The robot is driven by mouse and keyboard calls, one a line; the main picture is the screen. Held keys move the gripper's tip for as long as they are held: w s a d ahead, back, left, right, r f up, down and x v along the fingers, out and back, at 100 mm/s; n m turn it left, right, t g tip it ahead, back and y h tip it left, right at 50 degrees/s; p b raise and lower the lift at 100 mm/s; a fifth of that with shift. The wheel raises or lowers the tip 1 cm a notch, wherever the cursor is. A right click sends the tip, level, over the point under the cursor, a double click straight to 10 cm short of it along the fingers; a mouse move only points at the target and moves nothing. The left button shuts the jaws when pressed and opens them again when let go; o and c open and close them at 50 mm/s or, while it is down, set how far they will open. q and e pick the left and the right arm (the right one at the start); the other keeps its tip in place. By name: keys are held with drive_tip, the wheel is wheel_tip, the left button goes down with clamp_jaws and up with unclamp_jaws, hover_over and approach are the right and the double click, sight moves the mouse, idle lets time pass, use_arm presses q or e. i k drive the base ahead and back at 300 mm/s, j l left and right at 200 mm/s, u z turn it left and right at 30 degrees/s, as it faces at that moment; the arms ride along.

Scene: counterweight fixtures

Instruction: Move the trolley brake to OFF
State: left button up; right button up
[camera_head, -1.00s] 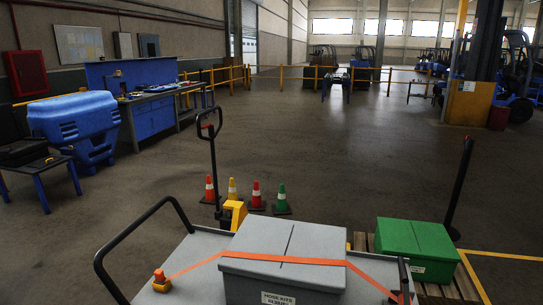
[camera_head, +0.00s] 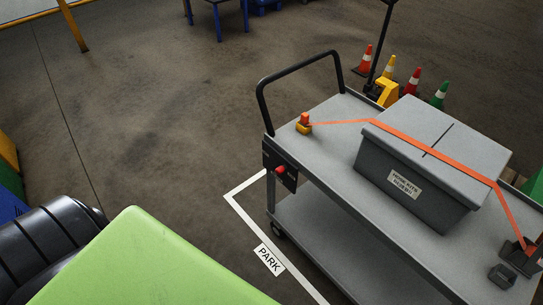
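The grey two-shelf trolley (camera_head: 335,172) stands at the right, with a black push handle (camera_head: 302,62) at its left end. A small black panel (camera_head: 272,160) with a red knob (camera_head: 281,170) sits on its end below the top shelf. This looks like the brake control; I cannot read its marks or setting. Neither of my grippers is in view.
White floor lines and a PARK label (camera_head: 268,259) lie beside the trolley. Several cones (camera_head: 366,61) and a yellow pallet-truck part (camera_head: 383,91) stand behind it.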

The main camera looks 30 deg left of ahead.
sight(279, 171)
drive_tip(key=u, duration=0.95)
